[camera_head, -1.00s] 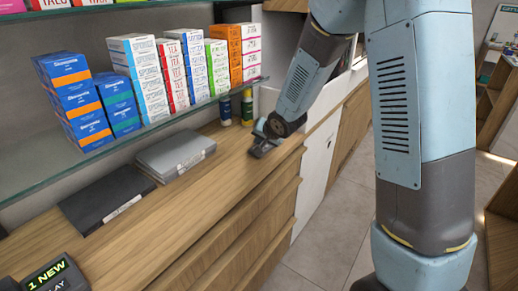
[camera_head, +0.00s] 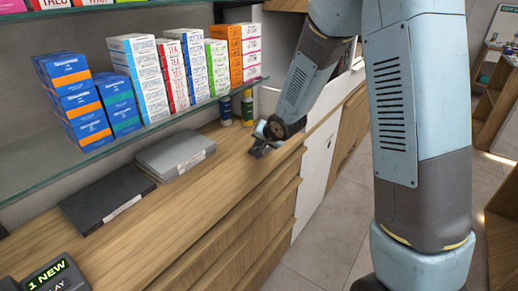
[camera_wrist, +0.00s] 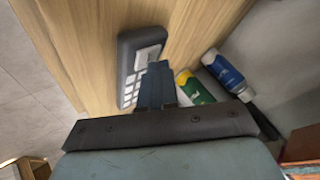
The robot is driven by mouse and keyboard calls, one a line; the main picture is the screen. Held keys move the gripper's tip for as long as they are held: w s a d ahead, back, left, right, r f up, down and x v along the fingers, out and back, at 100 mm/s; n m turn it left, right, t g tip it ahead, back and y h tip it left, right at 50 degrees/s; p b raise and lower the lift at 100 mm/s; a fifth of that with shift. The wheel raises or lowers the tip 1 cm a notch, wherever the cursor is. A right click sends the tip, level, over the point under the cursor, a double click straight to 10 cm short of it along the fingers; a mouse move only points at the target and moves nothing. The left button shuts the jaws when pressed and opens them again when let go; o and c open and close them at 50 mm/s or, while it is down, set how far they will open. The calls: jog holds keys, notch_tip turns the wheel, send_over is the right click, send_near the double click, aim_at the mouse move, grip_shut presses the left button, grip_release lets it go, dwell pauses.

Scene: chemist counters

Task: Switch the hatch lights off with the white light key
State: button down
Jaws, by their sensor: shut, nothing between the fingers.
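A dark keypad (camera_wrist: 125,62) lies on the wooden counter in the wrist view, with several small pale keys and one larger white key (camera_wrist: 148,56) at one end. My gripper (camera_wrist: 155,68) is shut and empty, its tips seen right at the edge of the large white key and overlapping the keypad. I cannot tell whether the tips touch the key. In the head view my gripper (camera_head: 258,150) is low over the far end of the counter, and I cannot make out the keypad clearly there. No hatch lights can be made out.
A green-and-yellow bottle (camera_wrist: 194,88) and a blue-and-white bottle (camera_wrist: 222,70) stand close beside my gripper. A glass shelf (camera_head: 160,127) with medicine boxes overhangs the counter (camera_head: 215,180). A grey case (camera_head: 175,152) and a black folder (camera_head: 105,198) lie nearer.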

dwell(0.4)
jog(key=shift+r, duration=0.55)
jog(key=shift+r, duration=3)
